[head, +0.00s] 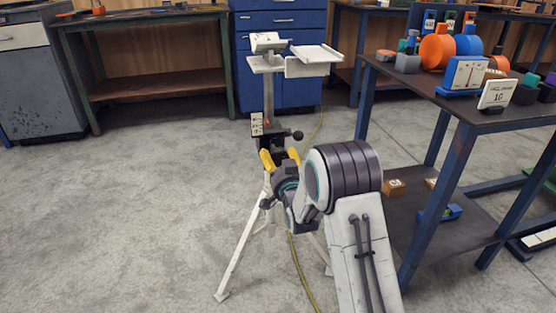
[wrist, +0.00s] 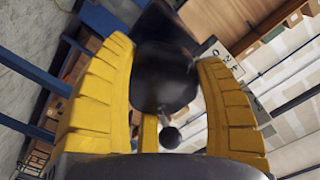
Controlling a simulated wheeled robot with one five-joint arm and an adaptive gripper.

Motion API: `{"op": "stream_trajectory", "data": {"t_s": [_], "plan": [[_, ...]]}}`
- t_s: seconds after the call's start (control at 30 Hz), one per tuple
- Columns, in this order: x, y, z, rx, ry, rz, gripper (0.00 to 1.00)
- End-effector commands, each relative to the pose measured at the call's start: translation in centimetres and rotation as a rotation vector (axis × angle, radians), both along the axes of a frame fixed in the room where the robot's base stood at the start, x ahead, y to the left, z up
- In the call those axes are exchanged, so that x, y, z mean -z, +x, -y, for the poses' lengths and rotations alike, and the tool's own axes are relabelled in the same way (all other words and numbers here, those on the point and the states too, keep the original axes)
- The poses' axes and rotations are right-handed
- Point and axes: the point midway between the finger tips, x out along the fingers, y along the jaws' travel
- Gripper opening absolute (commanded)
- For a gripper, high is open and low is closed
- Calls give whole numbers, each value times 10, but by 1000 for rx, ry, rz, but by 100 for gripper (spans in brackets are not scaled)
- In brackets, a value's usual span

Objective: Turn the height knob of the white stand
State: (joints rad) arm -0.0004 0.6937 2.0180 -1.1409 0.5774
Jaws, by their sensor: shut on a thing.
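The white stand (head: 269,98) stands upright on splayed white legs, in the middle of the head view. Its column rises from a black clamp block (head: 268,145) to a white top (head: 266,64). My gripper (head: 280,156) is at the block, its yellow fingers pointing at it. In the wrist view, a dark rounded knob (wrist: 163,80) sits between the two yellow fingers, and my gripper (wrist: 167,62) is shut on it. The fingers mostly hide this knob in the head view. A small black ball handle (head: 298,135) sticks out right of the block; a black ball also shows in the wrist view (wrist: 170,137).
A dark workbench with blue legs (head: 405,205) stands close on the right, bearing orange and blue discs (head: 437,50) and cards. A yellow cable (head: 302,272) runs along the floor by the stand. Open concrete floor (head: 120,215) lies to the left.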

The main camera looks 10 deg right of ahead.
Motion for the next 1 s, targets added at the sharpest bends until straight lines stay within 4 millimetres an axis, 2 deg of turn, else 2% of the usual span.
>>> {"op": "stream_trajectory", "data": {"t_s": [0.13, 0.17, 0.4, 0.77, 1.0], "plan": [[0, 0, 0, 0, -1, 0, 33], [0, 0, 0, 0, -1, 0, 68], [0, 0, 0, 0, -1, 0, 90], [0, -3, 0, 0, -2, -1, 91], [0, -24, 0, 0, -2, -1, 91]]}}
